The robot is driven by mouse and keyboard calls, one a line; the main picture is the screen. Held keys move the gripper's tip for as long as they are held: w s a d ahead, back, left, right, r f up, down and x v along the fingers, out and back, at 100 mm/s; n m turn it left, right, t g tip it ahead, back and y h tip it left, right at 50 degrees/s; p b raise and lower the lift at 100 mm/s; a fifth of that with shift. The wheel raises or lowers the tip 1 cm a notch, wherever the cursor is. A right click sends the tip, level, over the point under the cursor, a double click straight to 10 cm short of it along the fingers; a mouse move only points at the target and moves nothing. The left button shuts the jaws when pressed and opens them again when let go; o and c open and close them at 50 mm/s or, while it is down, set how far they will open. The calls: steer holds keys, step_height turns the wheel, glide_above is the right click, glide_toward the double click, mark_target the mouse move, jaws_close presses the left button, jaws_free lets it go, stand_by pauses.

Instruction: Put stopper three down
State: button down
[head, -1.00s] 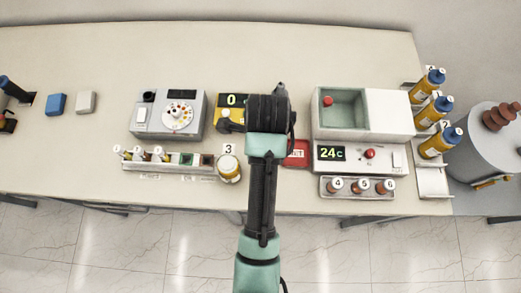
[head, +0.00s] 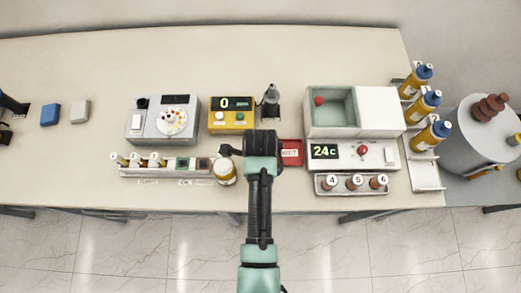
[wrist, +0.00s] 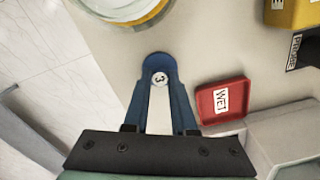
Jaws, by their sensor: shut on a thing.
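Stopper three (wrist: 160,79), a small round top marked 3, sits between the blue fingertips of my gripper (wrist: 160,88) in the wrist view. The gripper is shut on it, and the bare tabletop shows around it. I cannot tell how high it is above the table. In the head view my arm hides the stopper and most of the gripper. The amber jar (head: 226,175) stands just left of my wrist near the front edge; part of it also shows at the top of the wrist view (wrist: 125,8).
A red WET tray (wrist: 222,101) lies right of the gripper. The yellow device (head: 232,122) and grey dial device (head: 163,127) stand behind. The rear table is clear.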

steer(key=c, duration=1.2)
jaws_free()
steer(key=shift+f, duration=0.15)
steer(key=o, duration=0.5)
step_height(320, 180, up, 12)
steer(key=w+r+n+t, duration=0.6)
steer(key=w+r+t, duration=0.2)
steer(key=w+r, duration=0.65)
steer(key=w+r+n+t, duration=0.2)
steer(key=r+n+t, duration=0.1)
steer(key=r, duration=0.5)
steer(key=w+r+n+t, duration=0.2)
steer(key=r+t, duration=0.1)
steer(key=r, duration=0.6)
steer(key=s+r+n+t, duration=0.3)
steer(key=r+n+t, duration=0.25)
steer(key=r, duration=1.15)
steer(key=s+r+n+t, duration=0.2)
steer(key=s+r, duration=0.2)
steer(key=r, duration=0.1)
steer(key=s+r+n+t, duration=0.2)
steer(key=s+r+t, duration=0.1)
steer(key=r, duration=0.2)
steer(key=s+r+n+t, duration=0.2)
steer(key=s+r+t, duration=0.1)
steer(key=s+r, duration=0.1)
steer(key=shift+s+d+r+b, duration=0.1)
steer(key=shift+s+r+b, duration=0.25)
steer(key=shift+r, duration=0.25)
